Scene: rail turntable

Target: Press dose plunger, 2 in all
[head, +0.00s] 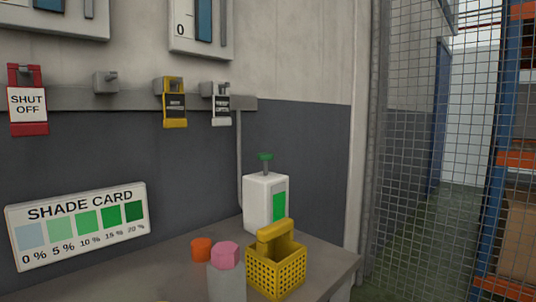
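The dose plunger (265,157) is a green knob on a thin stem. It stands up from the top of a white dosing bottle (256,205) with a green strip on its front. My gripper does not show in the head view.
A shade card (80,226) leans at left. Wire mesh (425,150) stands right.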

